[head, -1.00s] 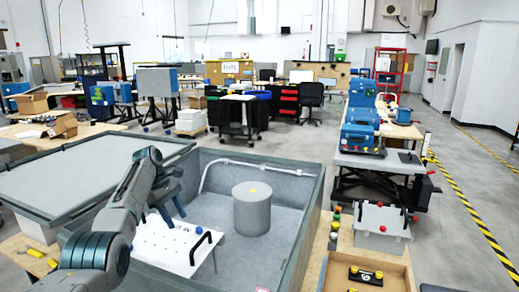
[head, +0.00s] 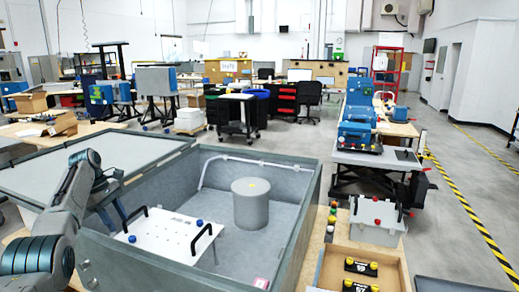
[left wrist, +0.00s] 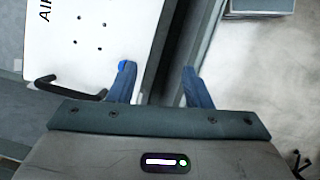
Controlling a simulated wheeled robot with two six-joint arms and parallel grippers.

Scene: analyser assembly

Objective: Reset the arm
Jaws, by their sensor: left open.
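My left arm comes in from the left, and its gripper (head: 112,208) is over the near left part of the grey open box (head: 300,215). In the left wrist view the gripper (left wrist: 160,87) shows two blue fingers spread apart with nothing between them. Below it is a white panel (head: 172,237) with two black handles, blue knobs and small holes. The panel also shows in the left wrist view (left wrist: 95,30), with one handle and a blue knob by the left finger. My right gripper is not in view.
A grey cylinder (head: 250,204) stands inside the box, with a pale pipe (head: 225,160) along the back wall. A grey lid-like slab (head: 85,170) lies at left. A wooden tray (head: 365,268) and a white case (head: 377,220) are at right.

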